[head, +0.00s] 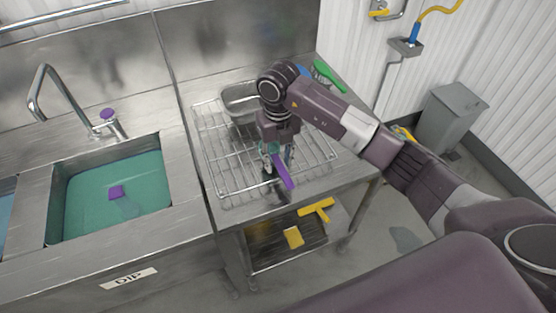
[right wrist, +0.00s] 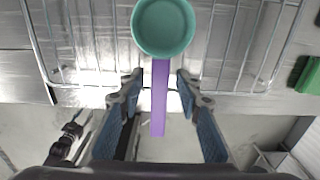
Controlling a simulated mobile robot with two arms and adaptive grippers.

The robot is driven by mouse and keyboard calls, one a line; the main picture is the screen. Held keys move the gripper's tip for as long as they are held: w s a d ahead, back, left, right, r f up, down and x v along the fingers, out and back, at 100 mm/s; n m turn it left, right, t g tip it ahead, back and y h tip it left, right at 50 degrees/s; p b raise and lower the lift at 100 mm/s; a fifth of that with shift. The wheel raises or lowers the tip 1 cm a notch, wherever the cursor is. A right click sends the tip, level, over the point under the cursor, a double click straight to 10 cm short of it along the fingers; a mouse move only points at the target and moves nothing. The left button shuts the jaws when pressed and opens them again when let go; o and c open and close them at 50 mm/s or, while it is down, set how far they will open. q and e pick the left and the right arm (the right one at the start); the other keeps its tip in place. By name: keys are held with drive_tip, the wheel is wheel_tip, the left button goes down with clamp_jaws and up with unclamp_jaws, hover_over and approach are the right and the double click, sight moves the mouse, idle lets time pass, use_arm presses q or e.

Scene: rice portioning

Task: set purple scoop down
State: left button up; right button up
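The scoop has a teal round bowl (right wrist: 163,27) and a purple handle (right wrist: 159,98); in the head view the purple handle (head: 284,174) shows below my right gripper (head: 277,158). The bowl appears over the wire rack (head: 222,170), and the handle points out past its front edge. In the right wrist view, my right gripper (right wrist: 158,88) is open, with one finger on each side of the handle and a gap on both sides. The head view hides part of the bowl behind the gripper. My left gripper is not in view.
A metal pan (head: 238,104) stands at the back of the rack. A green object (head: 328,76) lies behind my right arm. The sink (head: 178,170) at left holds greenish liquid with a purple-ended item (head: 117,192). Yellow tools (head: 293,237) are on the lower shelf.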

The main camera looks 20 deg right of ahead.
sight(278, 161)
wheel_tip(278, 161, up, 12)
drive_tip(key=b, duration=0.2)
drive_tip(key=shift+f+b, duration=0.2)
drive_tip(key=shift+b, duration=0.2)
